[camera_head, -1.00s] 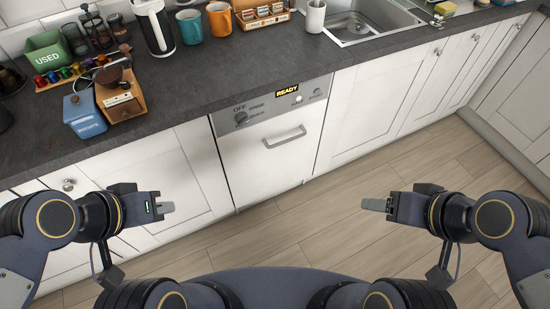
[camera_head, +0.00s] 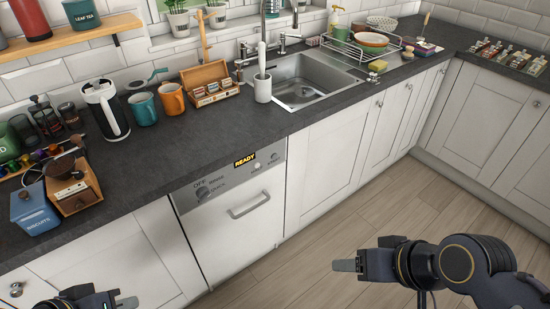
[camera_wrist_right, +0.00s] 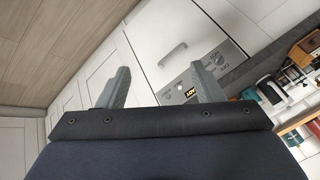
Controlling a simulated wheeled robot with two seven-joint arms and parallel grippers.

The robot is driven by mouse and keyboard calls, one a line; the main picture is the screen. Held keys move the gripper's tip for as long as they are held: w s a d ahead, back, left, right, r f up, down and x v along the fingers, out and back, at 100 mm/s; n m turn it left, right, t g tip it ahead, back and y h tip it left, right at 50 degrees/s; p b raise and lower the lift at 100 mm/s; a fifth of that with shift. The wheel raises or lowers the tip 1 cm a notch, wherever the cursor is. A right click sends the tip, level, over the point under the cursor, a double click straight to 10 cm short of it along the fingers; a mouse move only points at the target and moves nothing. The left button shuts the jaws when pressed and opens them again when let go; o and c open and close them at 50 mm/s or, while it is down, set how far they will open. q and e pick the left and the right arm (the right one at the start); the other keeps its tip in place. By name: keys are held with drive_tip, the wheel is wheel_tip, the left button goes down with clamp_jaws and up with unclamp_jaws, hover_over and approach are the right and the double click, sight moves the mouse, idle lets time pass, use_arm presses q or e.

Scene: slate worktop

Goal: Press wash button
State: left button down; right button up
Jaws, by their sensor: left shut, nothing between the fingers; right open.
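The white dishwasher (camera_head: 232,240) is built in under the worktop, with its door closed. Its grey control panel (camera_head: 228,183) carries a dial (camera_head: 203,193), a yellow-lit READY display (camera_head: 245,160) and a small pale round button (camera_head: 256,168), with another dark control (camera_head: 274,157) to its right. My right gripper (camera_head: 345,265) is open and empty, in front of the cabinets, right of and below the panel. The right wrist view shows its two fingers (camera_wrist_right: 158,88) apart, with the panel (camera_wrist_right: 205,75) beyond them. My left gripper (camera_head: 128,303) is shut and empty at the lower left edge, partly cut off.
The worktop (camera_head: 330,115) above holds a kettle (camera_head: 105,108), mugs (camera_head: 143,108), a biscuit tin (camera_head: 34,210) and a sink (camera_head: 310,85). A dish rack (camera_head: 365,45) stands behind right. The floor (camera_head: 300,270) before the dishwasher is clear.

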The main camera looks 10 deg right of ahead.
drive_tip(key=shift+c, duration=0.4)
clamp_jaws()
idle(1.3)
